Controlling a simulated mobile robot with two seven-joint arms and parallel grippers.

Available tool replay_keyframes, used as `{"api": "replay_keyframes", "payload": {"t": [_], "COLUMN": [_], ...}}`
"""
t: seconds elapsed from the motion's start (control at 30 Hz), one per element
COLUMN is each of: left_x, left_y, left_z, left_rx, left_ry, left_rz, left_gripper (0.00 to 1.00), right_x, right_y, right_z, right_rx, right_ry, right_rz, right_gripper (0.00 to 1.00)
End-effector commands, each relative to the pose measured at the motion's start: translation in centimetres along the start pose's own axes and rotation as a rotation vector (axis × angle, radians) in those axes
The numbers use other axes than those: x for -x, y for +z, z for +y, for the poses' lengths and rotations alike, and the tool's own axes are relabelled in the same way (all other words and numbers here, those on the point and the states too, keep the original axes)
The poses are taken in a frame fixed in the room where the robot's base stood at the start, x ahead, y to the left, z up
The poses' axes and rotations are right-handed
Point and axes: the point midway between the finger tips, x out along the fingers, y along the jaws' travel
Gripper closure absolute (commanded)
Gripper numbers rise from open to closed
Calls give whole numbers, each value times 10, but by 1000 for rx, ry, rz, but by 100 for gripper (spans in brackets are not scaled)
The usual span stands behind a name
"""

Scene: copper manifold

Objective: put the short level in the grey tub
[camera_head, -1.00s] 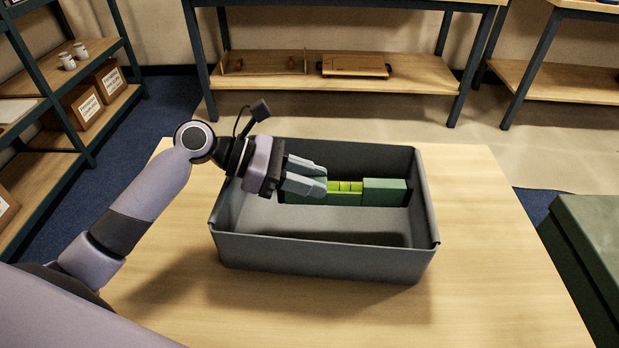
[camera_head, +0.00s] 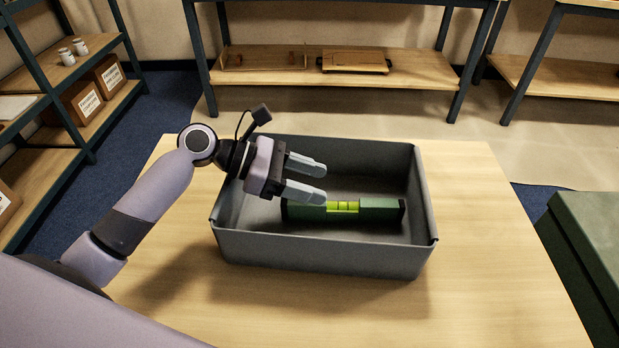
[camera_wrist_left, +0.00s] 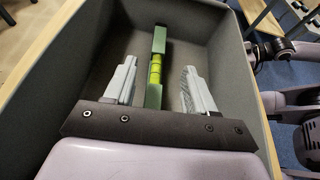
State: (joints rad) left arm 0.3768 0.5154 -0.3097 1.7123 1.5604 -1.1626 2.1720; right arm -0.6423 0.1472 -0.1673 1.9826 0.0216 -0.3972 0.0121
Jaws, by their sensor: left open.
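The short level (camera_head: 372,211) is green with a yellow-green vial in its middle. It lies inside the grey tub (camera_head: 325,254), low down and lengthwise from left to right in the head view. My left gripper (camera_head: 318,180) is open above the tub's left part, with its fingers apart and empty. In the left wrist view the level (camera_wrist_left: 155,95) shows between and beyond the two open fingers (camera_wrist_left: 158,85), touching neither as far as I can see. The level's left end is partly hidden by a finger in the head view. My right gripper is not seen in the head view.
The tub stands on a light wooden table (camera_head: 480,250) with free room around it. A dark green box (camera_head: 590,240) is at the right edge. Shelves with cartons (camera_head: 85,103) stand at the left, and a workbench (camera_head: 330,75) stands behind.

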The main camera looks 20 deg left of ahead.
Motion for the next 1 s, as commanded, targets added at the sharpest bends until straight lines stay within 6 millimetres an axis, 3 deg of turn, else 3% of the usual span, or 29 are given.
{"api": "replay_keyframes", "payload": {"t": [0.17,0.5,0.7,1.0], "left_x": [4,80,112,125], "left_y": [9,10,10,11], "left_z": [1,1,0,0], "left_rx": [-6,0,0,-2], "left_ry": [2,3,2,-1], "left_rz": [-1,5,3,0], "left_gripper": [45,45,45,45], "right_x": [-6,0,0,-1], "right_y": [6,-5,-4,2], "right_z": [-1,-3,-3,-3], "right_rx": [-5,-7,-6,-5], "right_ry": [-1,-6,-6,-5], "right_rz": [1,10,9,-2], "right_gripper": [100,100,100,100]}}
